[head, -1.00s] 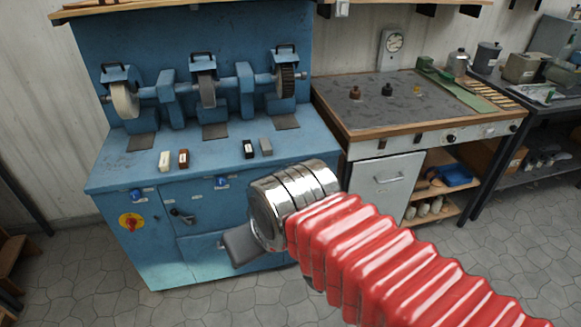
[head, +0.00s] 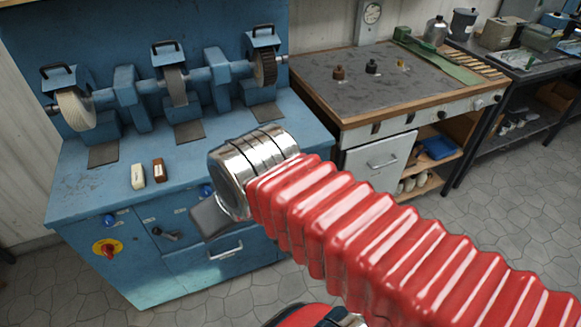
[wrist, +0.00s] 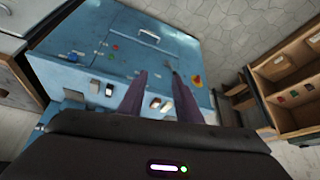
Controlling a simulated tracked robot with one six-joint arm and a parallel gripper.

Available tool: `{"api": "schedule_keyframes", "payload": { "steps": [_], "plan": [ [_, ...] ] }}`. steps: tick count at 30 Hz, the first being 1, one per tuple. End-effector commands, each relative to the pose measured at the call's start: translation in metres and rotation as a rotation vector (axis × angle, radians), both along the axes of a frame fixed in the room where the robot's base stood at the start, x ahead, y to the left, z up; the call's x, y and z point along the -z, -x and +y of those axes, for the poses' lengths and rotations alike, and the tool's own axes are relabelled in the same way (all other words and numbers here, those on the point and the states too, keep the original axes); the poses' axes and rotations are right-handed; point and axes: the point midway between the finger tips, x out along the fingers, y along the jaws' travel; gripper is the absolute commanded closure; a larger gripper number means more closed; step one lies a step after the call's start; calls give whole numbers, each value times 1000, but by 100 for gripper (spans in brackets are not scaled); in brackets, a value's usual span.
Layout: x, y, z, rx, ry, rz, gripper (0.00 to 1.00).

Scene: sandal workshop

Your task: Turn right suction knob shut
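The blue grinding machine (head: 75,180) has blue knobs on its front panel. One knob (head: 108,221) is at the left, and another knob (head: 206,190) shows just left of my arm. The panel further right is hidden behind my arm in the head view. In the wrist view the machine (wrist: 85,30) appears turned around, with a small blue knob-like spot (wrist: 73,57) on its panel; its setting is too small to read. My gripper (wrist: 160,74) is open and empty, its two dark fingers apart above the machine. In the head view its fingers are hidden.
A red and yellow switch (head: 107,249) and a lever (head: 165,234) are on the machine's front. Grinding wheels (head: 75,108) and small blocks (head: 138,176) stand on top. A workbench (head: 350,98) is at the right. The floor (head: 470,235) in front is clear.

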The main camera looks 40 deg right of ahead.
Motion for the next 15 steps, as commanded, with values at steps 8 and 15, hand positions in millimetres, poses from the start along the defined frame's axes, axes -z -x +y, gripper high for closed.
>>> {"api": "schedule_keyframes", "payload": {
  "steps": [8,15],
  "plan": [
    [0,0,0,0,0,0,69],
    [1,-6,-4,14,4,-6,55]
  ]
}}
